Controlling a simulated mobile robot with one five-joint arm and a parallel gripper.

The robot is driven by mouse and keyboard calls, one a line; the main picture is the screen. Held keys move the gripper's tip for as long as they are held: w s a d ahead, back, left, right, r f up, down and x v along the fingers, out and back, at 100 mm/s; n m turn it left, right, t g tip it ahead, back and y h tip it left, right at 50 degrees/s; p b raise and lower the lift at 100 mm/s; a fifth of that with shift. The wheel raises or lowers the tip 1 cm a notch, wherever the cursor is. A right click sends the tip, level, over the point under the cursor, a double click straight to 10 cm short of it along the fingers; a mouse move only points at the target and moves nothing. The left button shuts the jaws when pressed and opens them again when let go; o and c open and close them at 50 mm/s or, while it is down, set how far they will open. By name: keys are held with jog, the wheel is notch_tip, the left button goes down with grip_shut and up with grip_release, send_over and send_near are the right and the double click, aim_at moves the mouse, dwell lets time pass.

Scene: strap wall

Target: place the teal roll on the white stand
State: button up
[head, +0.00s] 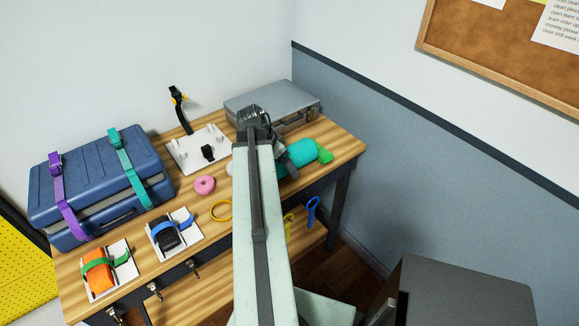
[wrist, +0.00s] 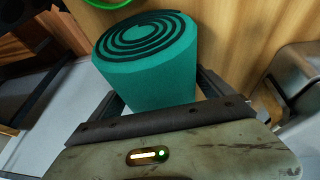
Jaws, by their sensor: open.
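The teal roll (head: 301,152) lies on the right part of the wooden table, partly hidden by my arm in the head view. The wrist view shows the teal roll (wrist: 150,65) close up, with a dark spiral on its end face. My gripper (wrist: 165,90) is open, with one finger on either side of the roll; contact cannot be told. In the head view my gripper (head: 284,161) is mostly hidden behind my arm. A white stand (head: 187,157) with small pegs sits at the table's back middle, with a small black piece on it.
A grey case (head: 272,103) lies at the back right. A green item (head: 325,152) is beside the roll. A blue strapped suitcase (head: 100,182) fills the left. White holders carry an orange roll (head: 99,277) and a dark roll (head: 170,233). A pink ring (head: 205,185) and yellow ring (head: 221,210) lie mid-table.

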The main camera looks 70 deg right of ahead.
jog(key=shift+r, duration=0.1)
jog(key=c, duration=1.4)
jog(key=shift+r, duration=0.1)
